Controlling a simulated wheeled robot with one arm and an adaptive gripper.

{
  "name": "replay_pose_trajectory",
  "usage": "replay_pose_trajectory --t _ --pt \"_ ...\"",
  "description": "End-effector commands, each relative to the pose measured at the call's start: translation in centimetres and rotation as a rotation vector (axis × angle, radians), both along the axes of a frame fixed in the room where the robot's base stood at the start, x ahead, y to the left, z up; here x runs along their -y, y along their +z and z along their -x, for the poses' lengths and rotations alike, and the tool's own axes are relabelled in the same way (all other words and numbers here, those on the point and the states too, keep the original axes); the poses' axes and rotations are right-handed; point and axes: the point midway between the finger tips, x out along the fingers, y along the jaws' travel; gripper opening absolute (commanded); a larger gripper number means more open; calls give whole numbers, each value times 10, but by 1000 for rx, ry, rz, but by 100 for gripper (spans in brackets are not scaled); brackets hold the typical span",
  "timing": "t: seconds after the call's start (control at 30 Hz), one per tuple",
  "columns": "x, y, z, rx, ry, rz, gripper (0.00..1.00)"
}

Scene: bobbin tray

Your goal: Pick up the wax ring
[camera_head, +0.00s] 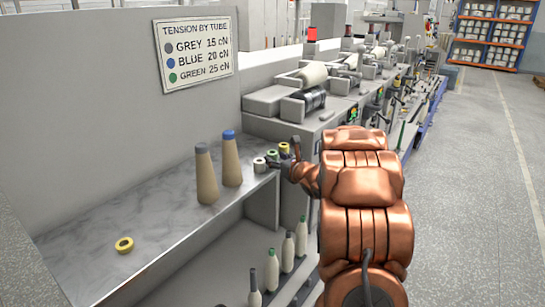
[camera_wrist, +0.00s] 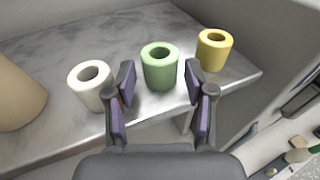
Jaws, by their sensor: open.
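Three short hollow rings stand near the right end of the grey marbled bench (camera_head: 150,215): white (camera_head: 259,165), green (camera_head: 271,155) and yellow (camera_head: 284,148). The wrist view shows them larger: white ring (camera_wrist: 90,90) at left, green ring (camera_wrist: 159,70) in the middle, yellow ring (camera_wrist: 214,52) at right. A flat yellow ring (camera_head: 124,245) lies alone at the bench's left. I cannot tell which of these is the wax ring. My gripper (camera_wrist: 159,80) is open, its fingers pointing towards the green ring, one on each side of it in the picture. Contact is not visible.
Two tall tan cones, one grey-tipped (camera_head: 206,178) and one blue-tipped (camera_head: 231,162), stand left of the rings. Several cones (camera_head: 288,252) stand on the lower shelf. A winding machine (camera_head: 300,110) rises beyond the bench. The bench's front left is mostly clear.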

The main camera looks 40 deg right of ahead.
Motion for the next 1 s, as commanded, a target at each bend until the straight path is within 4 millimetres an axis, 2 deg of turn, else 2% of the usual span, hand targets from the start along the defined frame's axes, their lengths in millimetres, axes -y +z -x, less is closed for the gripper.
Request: replay_pose_trajectory --t 0.3,0.63,1.0 --pt "1 -2 -28 0 0 0 54" --pt "2 -4 -31 -2 -1 -1 54" --pt "2 -4 -30 -3 -1 -1 15"
